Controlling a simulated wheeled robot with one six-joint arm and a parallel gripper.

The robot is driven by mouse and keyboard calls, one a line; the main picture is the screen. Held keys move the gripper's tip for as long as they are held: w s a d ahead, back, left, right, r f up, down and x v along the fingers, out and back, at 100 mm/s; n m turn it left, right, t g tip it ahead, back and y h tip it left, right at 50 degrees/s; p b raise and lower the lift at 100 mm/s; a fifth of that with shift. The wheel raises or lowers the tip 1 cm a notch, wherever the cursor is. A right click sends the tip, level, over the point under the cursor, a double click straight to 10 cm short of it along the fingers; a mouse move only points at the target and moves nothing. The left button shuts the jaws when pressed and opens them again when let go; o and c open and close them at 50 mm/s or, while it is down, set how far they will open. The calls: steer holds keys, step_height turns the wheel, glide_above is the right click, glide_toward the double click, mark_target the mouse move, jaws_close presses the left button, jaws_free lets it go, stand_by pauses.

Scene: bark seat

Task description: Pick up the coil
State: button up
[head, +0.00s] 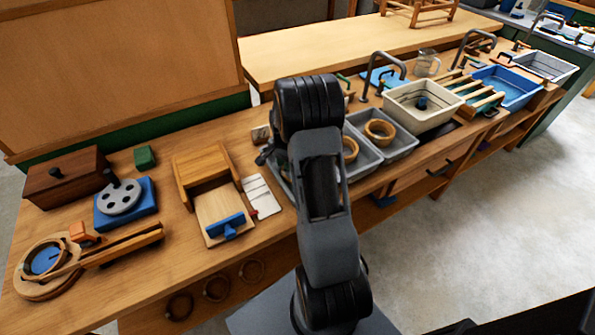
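Two tan ring-shaped coils lie in a grey divided tray (411,146) on the bench. One coil (380,142) sits in the right compartment and shows whole. The other coil (356,151) is in the compartment to its left, partly hidden by my arm. I cannot tell which one the task means. My arm stands upright in front of the tray. A small dark part of my gripper (265,154) seems to show left of the arm, by the tray's left end. Its fingertips are hidden, so I cannot see whether it is open or holds anything.
Right of the tray are a cream basin (440,119), wooden slats and a blue basin (519,94). Left are a wooden slide box (203,168), a white card, a blue block with a grey disc (121,197) and a brown box (68,180). Rings hang below the bench front.

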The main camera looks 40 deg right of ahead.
jaws_close()
steer(key=shift+r, duration=0.1)
